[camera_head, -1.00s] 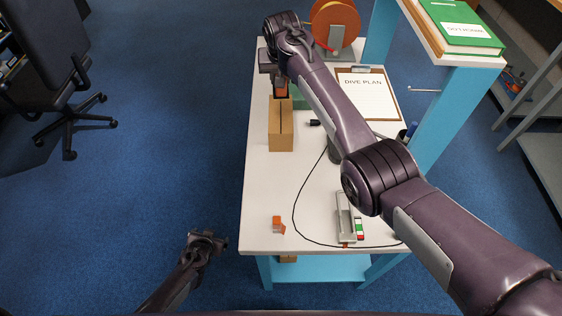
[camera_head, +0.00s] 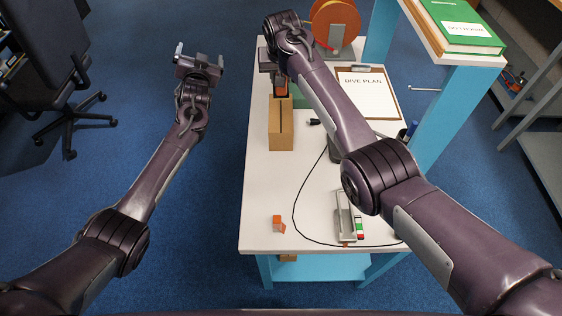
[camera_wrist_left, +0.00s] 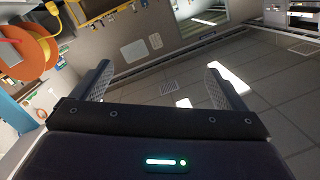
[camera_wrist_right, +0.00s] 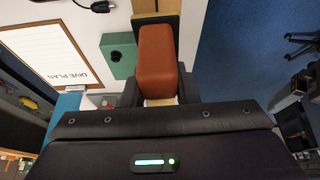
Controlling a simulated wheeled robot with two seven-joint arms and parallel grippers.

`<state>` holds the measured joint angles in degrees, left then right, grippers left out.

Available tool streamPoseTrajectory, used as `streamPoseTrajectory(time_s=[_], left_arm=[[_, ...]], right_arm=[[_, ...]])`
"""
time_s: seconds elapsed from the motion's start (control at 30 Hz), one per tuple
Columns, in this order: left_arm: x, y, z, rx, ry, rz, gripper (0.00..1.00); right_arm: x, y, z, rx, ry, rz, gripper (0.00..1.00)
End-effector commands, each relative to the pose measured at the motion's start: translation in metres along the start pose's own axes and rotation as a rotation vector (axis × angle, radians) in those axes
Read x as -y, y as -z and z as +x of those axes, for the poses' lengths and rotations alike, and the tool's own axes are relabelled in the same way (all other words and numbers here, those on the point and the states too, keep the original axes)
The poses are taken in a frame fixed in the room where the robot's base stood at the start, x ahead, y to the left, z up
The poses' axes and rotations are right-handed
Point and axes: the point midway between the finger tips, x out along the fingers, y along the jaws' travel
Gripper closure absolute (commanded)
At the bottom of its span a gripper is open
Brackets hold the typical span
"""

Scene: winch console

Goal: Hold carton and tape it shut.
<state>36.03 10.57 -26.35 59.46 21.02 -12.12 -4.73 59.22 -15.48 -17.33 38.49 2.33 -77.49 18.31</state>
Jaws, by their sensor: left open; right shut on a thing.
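The tan carton (camera_head: 281,130) stands upright on the white table, with a dark line along its top. My right gripper (camera_head: 279,82) is above the carton's far end and shut on an orange block (camera_wrist_right: 156,62), which fills the space between the fingers in the right wrist view. I cannot tell if this block is the tape tool, or if it touches the carton. My left gripper (camera_head: 199,66) is open and empty, raised over the blue floor left of the table. Its spread fingers show in the left wrist view (camera_wrist_left: 160,90).
A clipboard (camera_head: 368,95), an orange reel (camera_head: 335,24) and a green box (camera_wrist_right: 118,55) are near the carton. A small orange piece (camera_head: 278,223), a metal holder (camera_head: 345,220) and a black cable are at the front. A blue post (camera_head: 440,115) stands right.

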Motion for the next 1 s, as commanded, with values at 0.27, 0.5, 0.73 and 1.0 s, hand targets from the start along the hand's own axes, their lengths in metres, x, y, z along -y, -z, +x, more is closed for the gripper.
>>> streamPoseTrajectory(time_s=[0.27,0.5,0.73,1.0], left_arm=[[-0.011,0.171,-0.011,-0.225,0.044,0.438,0.06],[-0.027,0.265,-0.051,-0.367,0.147,0.872,0.06],[-0.029,0.293,-0.083,-0.416,0.268,1.252,0.06],[-0.025,0.26,-0.098,-0.393,0.327,1.575,0.06]], right_arm=[[0.0,0.001,-0.001,-0.001,0.0,0.0,0.91],[0.0,0.001,-0.001,-0.001,0.0,0.0,0.91],[0.0,0.0,-0.001,-0.001,0.0,0.0,0.91],[0.0,0.0,0.0,-0.001,0.0,0.0,0.91]])
